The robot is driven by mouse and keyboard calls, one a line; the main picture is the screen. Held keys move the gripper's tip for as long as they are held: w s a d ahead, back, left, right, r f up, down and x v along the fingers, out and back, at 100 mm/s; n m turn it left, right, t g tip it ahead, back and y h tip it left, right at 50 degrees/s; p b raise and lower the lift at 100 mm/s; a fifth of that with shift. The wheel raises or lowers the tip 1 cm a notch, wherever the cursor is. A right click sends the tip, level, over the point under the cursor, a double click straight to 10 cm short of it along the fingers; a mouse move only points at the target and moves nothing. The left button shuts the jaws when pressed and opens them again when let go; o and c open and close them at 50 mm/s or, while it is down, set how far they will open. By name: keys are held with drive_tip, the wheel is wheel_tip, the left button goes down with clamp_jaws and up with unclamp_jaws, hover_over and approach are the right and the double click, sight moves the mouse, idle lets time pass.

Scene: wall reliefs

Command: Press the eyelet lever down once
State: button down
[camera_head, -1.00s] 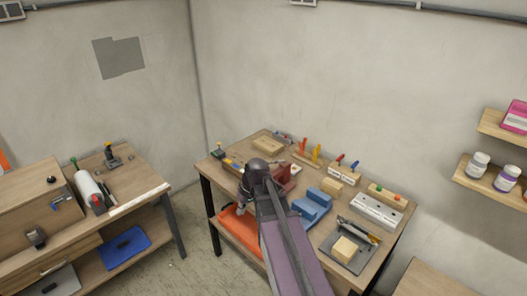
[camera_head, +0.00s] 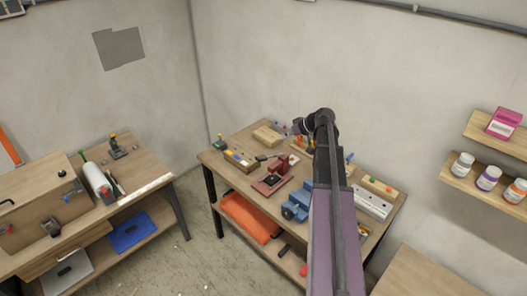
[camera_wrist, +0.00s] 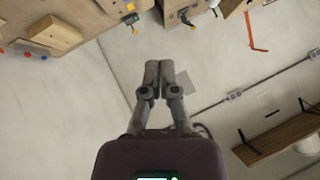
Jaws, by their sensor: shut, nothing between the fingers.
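I cannot tell for sure which part is the eyelet lever. A red press-like device (camera_head: 272,184) with a dark plate stands on the middle workbench in the head view, with a dark handle near its back. A small black upright tool with an orange-yellow tip (camera_head: 117,147) stands on the left bench. In the wrist view my gripper (camera_wrist: 159,66) is shut and empty, with its fingers together in front of the wall and no object touching them. In the head view my arm crosses the right part of the workbench, and its fingers are not clear there.
A blue vise-like block (camera_head: 296,206) and a white slotted block (camera_head: 371,203) sit beside my arm. A wooden block (camera_head: 267,136) lies at the back. A small green-topped tool (camera_head: 219,143) stands at the left corner. Wall shelves (camera_head: 480,181) hold jars at right.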

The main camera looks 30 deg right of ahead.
sight(260, 156)
drive_tip(key=shift+a+f, duration=0.1)
drive_tip(key=shift+f, duration=0.05)
drive_tip(key=b+x, duration=0.3)
drive_tip(key=x, duration=0.2)
drive_tip(key=b+x, duration=0.4)
drive_tip(key=x, duration=0.1)
drive_tip(key=shift+a+f+b, duration=0.15)
drive_tip(key=shift+f+b, duration=0.15)
drive_tip(key=shift+f, duration=0.15)
drive_tip(key=shift+s+a+f+b, duration=0.15)
drive_tip(key=shift+a+f+b, duration=0.15)
drive_tip(key=shift+f+b, duration=0.35)
drive_tip(key=shift+s+a+f+b, duration=0.15)
drive_tip(key=shift+a+f+b, duration=0.1)
drive_tip(key=shift+f+b, duration=0.4)
drive_tip(key=shift+s+d+f, duration=0.1)
drive_tip(key=shift+f, duration=0.1)
